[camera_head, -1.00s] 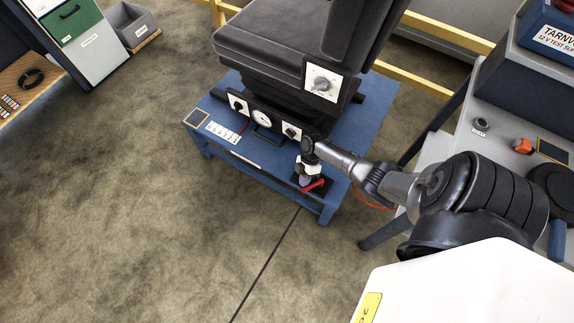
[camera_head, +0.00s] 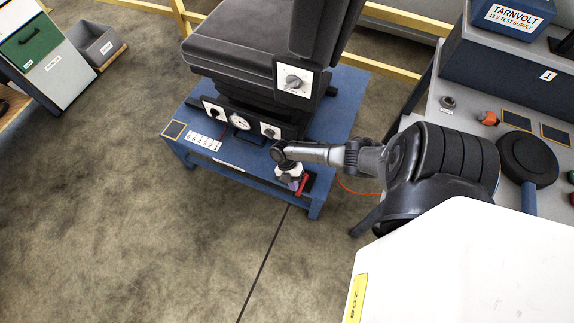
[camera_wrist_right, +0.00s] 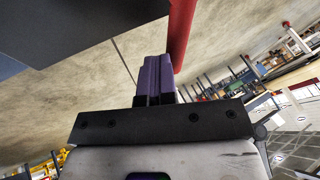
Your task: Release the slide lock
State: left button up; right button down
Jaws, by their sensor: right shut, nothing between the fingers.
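The red lever (camera_head: 304,184), which looks like the slide lock, is on the front right corner of the blue trolley (camera_head: 240,176) under the dark seat. My right gripper (camera_head: 294,186) is shut and empty, right beside the lever on its left. In the right wrist view, the purple fingers of my right gripper (camera_wrist_right: 154,75) are together, and the red lever (camera_wrist_right: 181,30) runs close along their right side. I cannot tell whether they touch. The lever's base is mostly hidden by the gripper. My left gripper is not in view.
The dark seat (camera_head: 235,62) stands on the trolley, with a dial panel (camera_head: 293,79) on its side. Floor in front is clear.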

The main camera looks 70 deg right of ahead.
dwell(0.6)
jog(key=shift+r, duration=0.1)
jog(key=s+r+p, duration=1)
jog(key=s+p, duration=0.1)
jog(key=p, duration=0.4)
jog(key=shift+s+r, duration=0.35)
jog(key=shift+r, duration=0.05)
